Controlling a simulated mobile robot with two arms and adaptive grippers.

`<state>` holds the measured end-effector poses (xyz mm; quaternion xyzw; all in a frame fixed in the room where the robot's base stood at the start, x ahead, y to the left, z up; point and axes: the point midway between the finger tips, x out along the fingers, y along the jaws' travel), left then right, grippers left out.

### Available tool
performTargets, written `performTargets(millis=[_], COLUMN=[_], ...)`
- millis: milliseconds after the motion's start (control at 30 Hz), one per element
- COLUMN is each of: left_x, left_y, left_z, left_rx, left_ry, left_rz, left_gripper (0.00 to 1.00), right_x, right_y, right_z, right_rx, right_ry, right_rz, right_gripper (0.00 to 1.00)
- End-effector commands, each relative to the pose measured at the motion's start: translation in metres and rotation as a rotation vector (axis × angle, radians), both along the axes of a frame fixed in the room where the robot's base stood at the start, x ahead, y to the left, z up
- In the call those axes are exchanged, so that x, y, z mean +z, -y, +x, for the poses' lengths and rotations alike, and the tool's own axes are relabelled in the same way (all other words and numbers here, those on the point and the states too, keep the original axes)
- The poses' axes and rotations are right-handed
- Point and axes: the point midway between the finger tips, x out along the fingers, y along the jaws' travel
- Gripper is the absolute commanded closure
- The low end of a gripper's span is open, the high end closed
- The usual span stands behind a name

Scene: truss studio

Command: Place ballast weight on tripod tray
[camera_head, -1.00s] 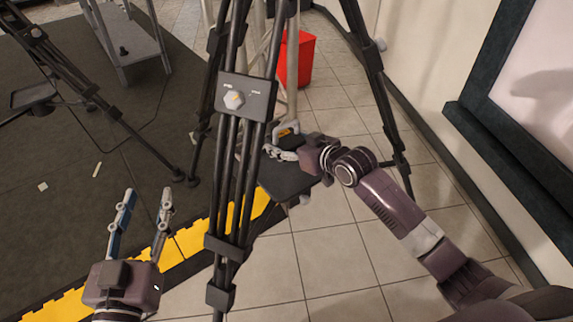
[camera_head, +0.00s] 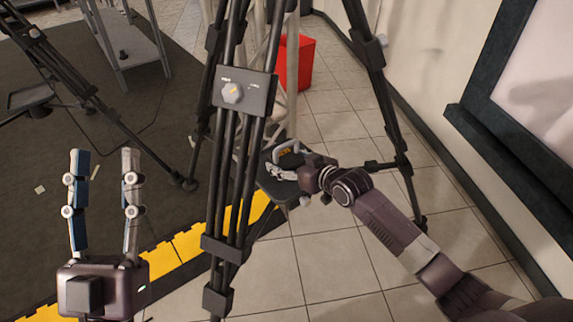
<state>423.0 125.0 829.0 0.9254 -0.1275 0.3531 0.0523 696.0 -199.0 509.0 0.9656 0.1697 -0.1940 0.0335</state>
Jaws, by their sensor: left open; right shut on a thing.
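The near tripod (camera_head: 240,180) stands in the middle, its dark legs running down the picture. Its dark tripod tray (camera_head: 276,187) shows just right of the front leg. The ballast weight (camera_head: 291,159), dark with a yellow mark and a pale handle, is at the tray's far side. My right gripper (camera_head: 283,172) comes in from the right and is shut on the weight. Whether the weight touches the tray is hard to tell, as the gripper and leg hide parts. My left gripper (camera_head: 104,157) is open and empty at the left, over the dark floor, apart from the tripod.
A red bin (camera_head: 297,62) stands behind the tripod on the tiled floor. Another tripod (camera_head: 75,85) with a small tray is at the upper left. A grey metal frame (camera_head: 135,50) is at the back. A yellow-edged mat (camera_head: 165,262) runs beneath. A wall borders the right.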

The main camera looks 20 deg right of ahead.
Motion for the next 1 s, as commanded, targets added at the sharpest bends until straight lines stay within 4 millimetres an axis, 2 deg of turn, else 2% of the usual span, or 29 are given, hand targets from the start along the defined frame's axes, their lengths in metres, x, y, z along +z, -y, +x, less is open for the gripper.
performTargets(millis=[167, 500, 533, 700, 1000], left_x=[0.0099, 0.011, 0.0111, 0.0112, 0.0115], left_y=[-0.0014, -0.0015, -0.0016, -0.0016, -0.0015], left_z=[-0.0102, -0.0112, -0.0116, -0.0115, -0.0113], left_rx=[-0.004, -0.004, -0.004, -0.004, -0.004], left_ry=[0.062, 0.068, 0.071, 0.07, 0.069], left_rz=[-0.019, -0.02, -0.021, -0.021, -0.021], left_gripper=[0.59, 0.59, 0.59, 0.59, 0.59], right_x=[-0.0001, -0.0011, -0.0073, -0.007, -0.0052], right_y=[-0.0005, -0.0004, -0.0002, 0.0, 0.0], right_z=[0.002, 0.002, 0.0001, 0.0001, 0.0002], right_rx=[0.0, 0.0, 0.0, 0.0, 0.0], right_ry=[0.013, 0.013, 0.002, 0.002, 0.002], right_rz=[0.004, 0.004, 0.001, 0.001, 0.001], right_gripper=[0.95, 0.95, 0.36, 0.19, 0.19])
